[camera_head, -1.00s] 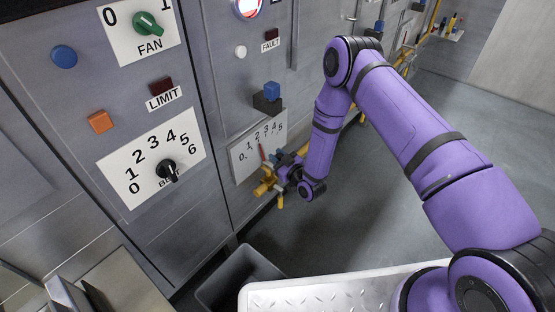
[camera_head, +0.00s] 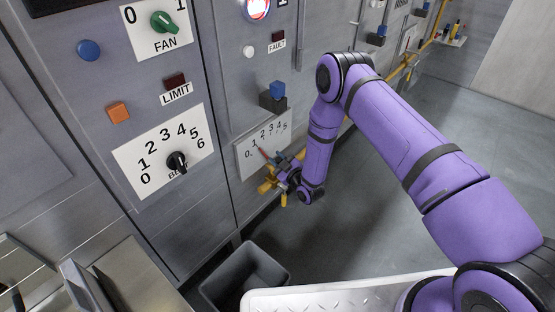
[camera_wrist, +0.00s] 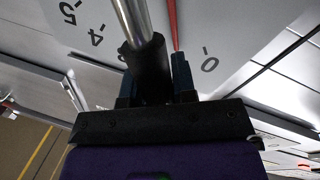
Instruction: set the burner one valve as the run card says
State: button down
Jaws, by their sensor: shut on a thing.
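The burner one valve's white dial plate (camera_head: 246,160) is on the lower panel, with numbers starting at 0; it also shows in the wrist view (camera_wrist: 230,30). A red pointer (camera_head: 263,153) leans up and left with its tip near the 1. In the wrist view the red pointer (camera_wrist: 173,25) runs up past my gripper. My gripper (camera_head: 287,174) is at the plate's lower right. In the wrist view my gripper (camera_wrist: 155,75) is shut on the black valve handle (camera_wrist: 148,62), which has a metal rod. No readable run card is seen.
The BELT dial (camera_head: 177,161) and the green FAN knob (camera_head: 163,21) are on the left panel. A blue-topped block (camera_head: 277,90) juts out above the valve plate. Yellow pipe (camera_head: 268,186) runs beside the valve. A grey bin (camera_head: 245,275) stands below; open floor lies right.

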jog(key=c, duration=0.9)
grip_release()
jog(key=v, duration=1.1)
jog(key=shift+w, duration=0.1)
